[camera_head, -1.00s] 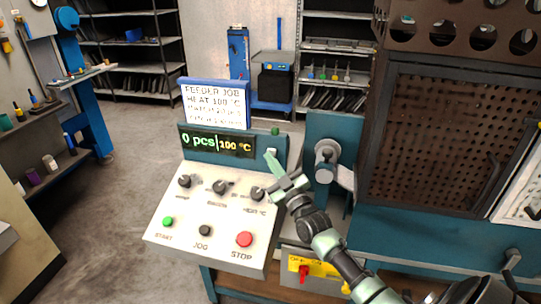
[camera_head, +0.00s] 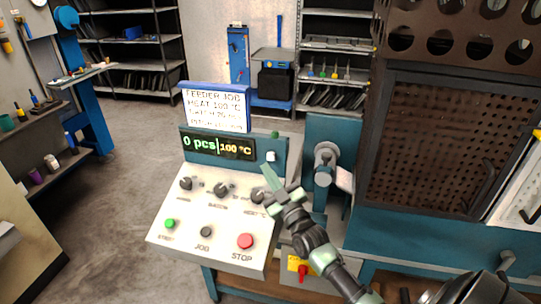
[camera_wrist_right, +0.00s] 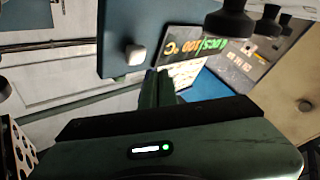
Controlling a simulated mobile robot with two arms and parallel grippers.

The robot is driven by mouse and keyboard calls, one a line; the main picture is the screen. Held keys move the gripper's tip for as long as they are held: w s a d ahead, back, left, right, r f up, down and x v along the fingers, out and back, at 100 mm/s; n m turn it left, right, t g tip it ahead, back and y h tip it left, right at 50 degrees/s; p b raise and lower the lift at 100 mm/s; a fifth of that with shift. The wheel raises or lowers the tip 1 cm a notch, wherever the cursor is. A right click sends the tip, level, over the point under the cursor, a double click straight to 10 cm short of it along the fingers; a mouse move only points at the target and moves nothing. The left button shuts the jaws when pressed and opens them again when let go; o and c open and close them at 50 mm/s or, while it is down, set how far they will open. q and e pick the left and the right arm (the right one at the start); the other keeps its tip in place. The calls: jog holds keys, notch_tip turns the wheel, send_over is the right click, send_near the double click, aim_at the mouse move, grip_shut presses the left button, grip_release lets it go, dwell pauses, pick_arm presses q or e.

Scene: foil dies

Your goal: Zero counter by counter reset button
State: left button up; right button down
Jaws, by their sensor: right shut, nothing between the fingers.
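The counter display (camera_head: 218,145) on the blue panel of the control console reads 0 pcs and 100 °C. A small white button (camera_head: 271,156), likely the counter reset button, sits right of the display; it also shows in the right wrist view (camera_wrist_right: 137,54). My right gripper (camera_head: 267,174) is shut and empty, its tips just below the white button and apart from it, over the right-hand knob. Its shut fingers (camera_wrist_right: 157,88) point toward the panel in the right wrist view. My left gripper is out of view.
The console face (camera_head: 185,218) carries several black knobs, a green START button (camera_head: 169,224), a black JOG button (camera_head: 206,232) and a red STOP button (camera_head: 245,241). A job sign (camera_head: 216,106) stands above. A perforated dark cabinet (camera_head: 440,140) stands right.

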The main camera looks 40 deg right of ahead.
jog(key=shift+s+a+p, duration=0.65)
jog(key=shift+s+a, duration=0.35)
jog(key=shift+a, duration=0.2)
